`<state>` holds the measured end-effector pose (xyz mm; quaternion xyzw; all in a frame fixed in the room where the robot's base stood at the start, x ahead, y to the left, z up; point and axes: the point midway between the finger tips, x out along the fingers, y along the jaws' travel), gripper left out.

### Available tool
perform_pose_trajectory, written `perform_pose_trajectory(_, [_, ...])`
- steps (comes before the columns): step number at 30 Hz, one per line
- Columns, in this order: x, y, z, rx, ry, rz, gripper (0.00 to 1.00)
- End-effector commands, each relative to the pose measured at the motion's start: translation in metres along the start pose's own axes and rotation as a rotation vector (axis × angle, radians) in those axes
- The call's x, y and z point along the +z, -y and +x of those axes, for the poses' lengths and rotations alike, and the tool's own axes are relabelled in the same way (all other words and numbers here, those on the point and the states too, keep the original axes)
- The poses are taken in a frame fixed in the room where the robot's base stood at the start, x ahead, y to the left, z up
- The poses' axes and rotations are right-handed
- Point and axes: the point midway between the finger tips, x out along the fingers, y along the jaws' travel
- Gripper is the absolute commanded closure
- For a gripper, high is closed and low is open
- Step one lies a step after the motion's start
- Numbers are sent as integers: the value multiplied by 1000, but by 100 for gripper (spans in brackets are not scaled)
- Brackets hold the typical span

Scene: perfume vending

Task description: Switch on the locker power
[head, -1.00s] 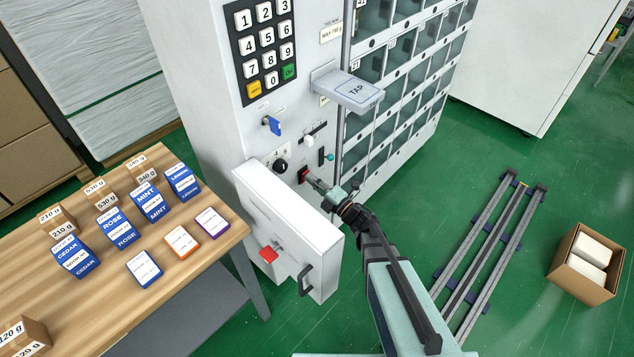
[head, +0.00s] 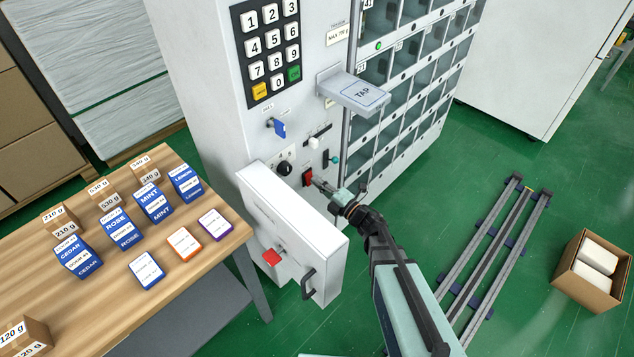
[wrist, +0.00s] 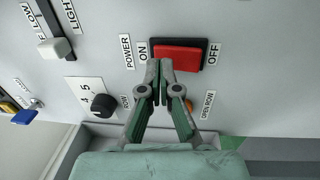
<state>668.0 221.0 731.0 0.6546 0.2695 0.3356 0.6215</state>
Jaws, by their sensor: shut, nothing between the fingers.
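The red power rocker switch (head: 308,177) sits on the light grey control panel of the locker machine. In the wrist view the switch (wrist: 178,57) lies between the labels ON, at its left end, and OFF, at its right end, with POWER beside ON. My gripper (wrist: 159,64) is shut and empty. Its fingertips are at the ON end of the switch, overlapping its lower edge; whether they touch it is hard to tell. In the head view my gripper (head: 316,183) is just at the lower right of the switch. A small green light (head: 378,45) shows on the locker front.
Around the switch are a black knob (wrist: 103,105), a white slider (wrist: 54,47) and a blue key-like handle (head: 279,128). The TAP shelf (head: 354,92) projects above. A wooden table (head: 205,262) with boxes stands left.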

Motion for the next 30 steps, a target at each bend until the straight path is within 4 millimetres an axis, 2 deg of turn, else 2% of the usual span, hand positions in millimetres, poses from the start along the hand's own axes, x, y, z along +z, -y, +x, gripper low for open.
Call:
perform_pose_trajectory(9, [-4,-17,-63,-1,1,-1,100])
perform_pose_trajectory(15, [-4,-27,-97,-1,-1,-1,100])
perform_pose_trajectory(21, [-3,-34,-115,-1,-2,0,100])
perform_pose_trajectory(30, [-2,-34,-120,-1,-4,-1,100])
